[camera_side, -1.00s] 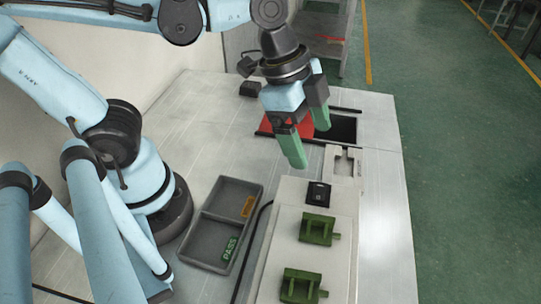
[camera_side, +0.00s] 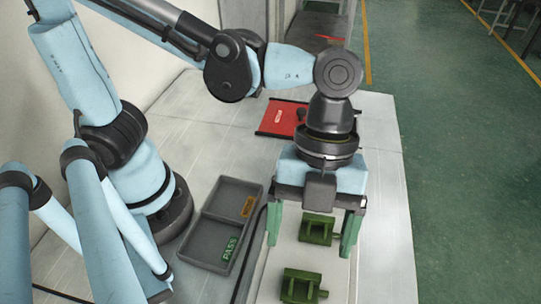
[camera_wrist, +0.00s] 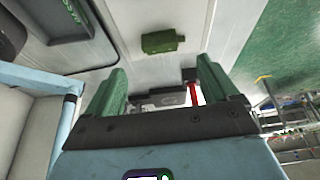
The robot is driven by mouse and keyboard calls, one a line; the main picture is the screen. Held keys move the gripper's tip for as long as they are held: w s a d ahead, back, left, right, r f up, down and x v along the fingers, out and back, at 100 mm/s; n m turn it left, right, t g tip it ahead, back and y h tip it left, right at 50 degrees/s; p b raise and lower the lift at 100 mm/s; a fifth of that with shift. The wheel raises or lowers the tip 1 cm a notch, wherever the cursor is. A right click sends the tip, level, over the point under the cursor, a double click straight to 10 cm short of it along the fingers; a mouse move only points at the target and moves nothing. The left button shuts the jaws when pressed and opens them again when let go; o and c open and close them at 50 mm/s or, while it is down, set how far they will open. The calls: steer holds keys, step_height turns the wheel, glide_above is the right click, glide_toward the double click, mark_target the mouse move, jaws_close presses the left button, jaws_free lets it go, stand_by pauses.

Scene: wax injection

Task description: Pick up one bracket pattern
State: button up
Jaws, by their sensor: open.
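Two green bracket patterns lie on the pale raised platform (camera_side: 265,292) in the side view. The farther bracket (camera_side: 317,229) is just below and between my gripper's fingers. The nearer bracket (camera_side: 301,286) lies toward the bottom of the picture. My gripper (camera_side: 312,232) is open and empty, its green fingers spread to the left and right. In the wrist view, one green bracket (camera_wrist: 162,41) shows beyond the fingers of my gripper (camera_wrist: 160,85). Whether the fingers are level with the farther bracket I cannot tell.
A grey two-compartment tray (camera_side: 211,258) with a green PASS label and an orange label stands left of the platform. A red plate (camera_side: 280,118) lies at the back. A dark cable runs between tray and platform. The table's right side is bare.

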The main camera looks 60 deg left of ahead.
mark_target(302, 277)
steer(key=shift+x, duration=3.5)
steer(key=shift+w, duration=0.1)
steer(key=c, duration=1.1)
